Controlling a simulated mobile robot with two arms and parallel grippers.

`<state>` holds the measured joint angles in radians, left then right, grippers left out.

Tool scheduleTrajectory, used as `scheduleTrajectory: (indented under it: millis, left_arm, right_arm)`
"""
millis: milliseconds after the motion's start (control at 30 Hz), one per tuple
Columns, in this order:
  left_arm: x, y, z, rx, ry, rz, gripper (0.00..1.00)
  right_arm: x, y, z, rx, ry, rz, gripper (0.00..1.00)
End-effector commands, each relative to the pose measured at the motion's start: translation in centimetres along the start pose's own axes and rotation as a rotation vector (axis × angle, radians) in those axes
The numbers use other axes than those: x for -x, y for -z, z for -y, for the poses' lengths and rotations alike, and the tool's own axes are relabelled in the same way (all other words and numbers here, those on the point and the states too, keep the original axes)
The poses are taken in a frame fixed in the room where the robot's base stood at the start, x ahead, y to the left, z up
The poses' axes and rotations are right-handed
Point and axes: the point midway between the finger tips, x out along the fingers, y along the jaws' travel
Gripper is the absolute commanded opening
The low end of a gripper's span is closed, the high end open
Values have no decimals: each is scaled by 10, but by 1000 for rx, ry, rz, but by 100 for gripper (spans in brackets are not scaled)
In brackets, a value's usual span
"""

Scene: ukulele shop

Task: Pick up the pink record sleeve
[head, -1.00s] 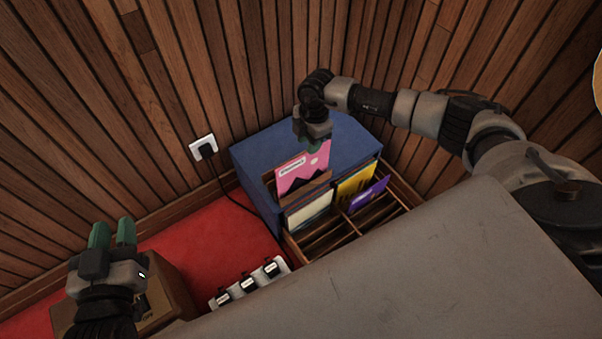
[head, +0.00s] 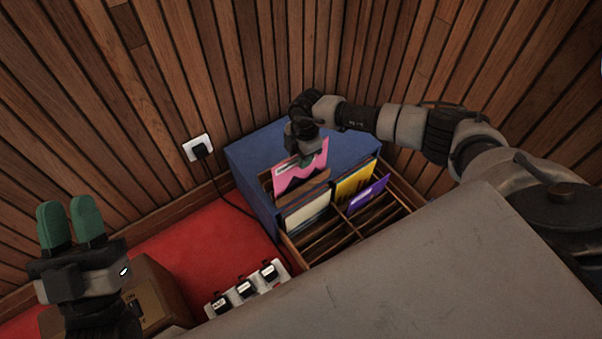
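The pink record sleeve (head: 291,180) with a dark zigzag pattern stands in the back-left compartment of the wooden record crate (head: 322,252). Its upper part shows above the crate's divider. My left gripper (head: 72,222) is at the lower left, far from the sleeve. Its two green fingers point up, apart, with nothing between them.
A cream sleeve (head: 308,210), a yellow sleeve (head: 354,182) and a purple sleeve (head: 368,194) stand in other compartments. A blue box (head: 250,157) is behind the crate. A power strip (head: 245,288) and a brown switch box (head: 155,285) are near the grey surface (head: 400,275).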

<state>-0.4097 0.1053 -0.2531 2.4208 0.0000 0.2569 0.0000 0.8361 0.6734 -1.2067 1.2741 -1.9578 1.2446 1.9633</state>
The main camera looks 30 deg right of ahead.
Motion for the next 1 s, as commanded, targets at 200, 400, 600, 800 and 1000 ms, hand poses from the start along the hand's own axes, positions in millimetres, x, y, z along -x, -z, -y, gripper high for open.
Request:
scheduleTrajectory:
  millis: [200,400,600,800,1000]
  left_arm:
    - [2,14,-2,6,-5,-119,31]
    - [2,16,-2,7,-5,-129,31]
    - [2,16,-2,6,-5,-127,31]
    - [2,16,-2,6,-5,-127,31]
    - [2,16,-2,6,-5,-126,31]
  right_arm:
    - [-11,0,0,-1,1,1,35]
    - [-11,0,0,0,0,1,35]
    - [-11,0,0,0,0,1,15]
    - [-11,0,0,0,0,0,0]
    - [-11,0,0,0,0,0,0]
